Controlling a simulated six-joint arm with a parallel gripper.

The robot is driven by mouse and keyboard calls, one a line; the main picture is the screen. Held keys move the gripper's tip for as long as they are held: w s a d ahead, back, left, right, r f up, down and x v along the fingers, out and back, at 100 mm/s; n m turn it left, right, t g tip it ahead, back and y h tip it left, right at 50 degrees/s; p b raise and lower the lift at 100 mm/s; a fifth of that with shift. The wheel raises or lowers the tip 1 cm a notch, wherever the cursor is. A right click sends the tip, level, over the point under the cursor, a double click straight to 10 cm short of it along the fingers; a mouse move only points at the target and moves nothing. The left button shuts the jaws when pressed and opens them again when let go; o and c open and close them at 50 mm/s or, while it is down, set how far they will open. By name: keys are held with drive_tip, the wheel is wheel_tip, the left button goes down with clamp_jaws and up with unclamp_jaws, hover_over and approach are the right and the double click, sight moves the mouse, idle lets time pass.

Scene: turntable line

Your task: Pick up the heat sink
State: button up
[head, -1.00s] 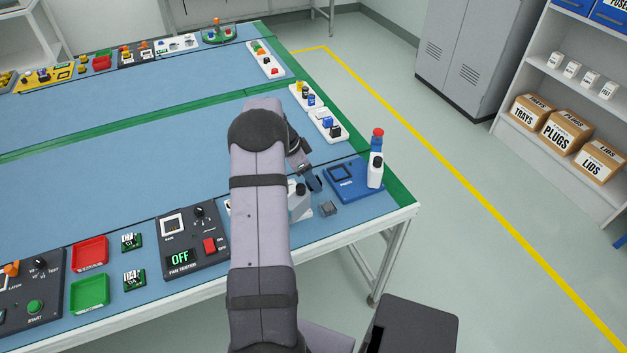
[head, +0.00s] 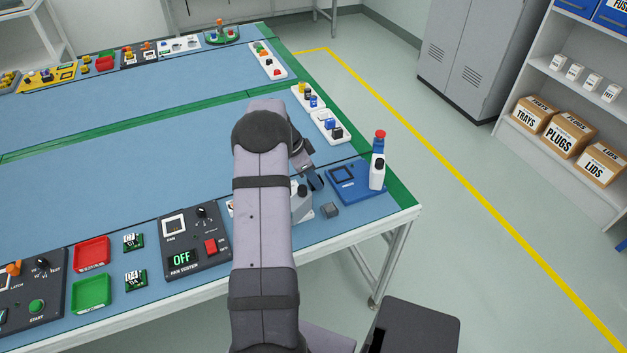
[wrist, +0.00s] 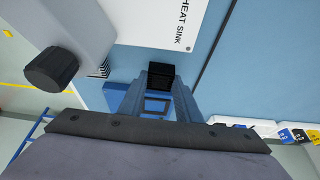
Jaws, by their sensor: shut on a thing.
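In the wrist view the heat sink (wrist: 160,71) is a small black block between my fingertips. My gripper (wrist: 161,84) is shut on it, one finger on each side. A white panel (wrist: 172,22) with the printed words HEAT SINK lies just beyond it. In the head view my gripper (head: 315,180) is low over the right end of the bench, left of a blue fixture (head: 343,194). My arm hides much of this area, and I cannot make out the held block there. I cannot tell its exact height above the bench.
A grey-white machine with a black knob (wrist: 52,69) stands close on the left in the wrist view. A white and blue bottle with a red top (head: 378,170) stands by the fixture. The blue bench middle (head: 130,150) is clear.

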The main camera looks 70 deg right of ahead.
wheel_tip(320, 180, up, 9)
drive_tip(key=b, duration=0.2)
drive_tip(key=w+a+r+n+p, duration=0.2)
drive_tip(key=w+a+r+p, duration=0.25)
drive_tip(key=w+p, duration=0.3)
drive_tip(key=w+a+f+m+p, duration=0.1)
drive_tip(key=w+a+f, duration=0.2)
drive_tip(key=a+f, duration=0.3)
drive_tip(key=shift+a+m, duration=0.15)
drive_tip(key=shift+m, duration=0.15)
drive_tip(key=shift+s, duration=0.1)
drive_tip(key=shift+f, duration=0.2)
drive_tip(key=shift+f+b, duration=0.9)
drive_tip(key=shift+f, duration=1.25)
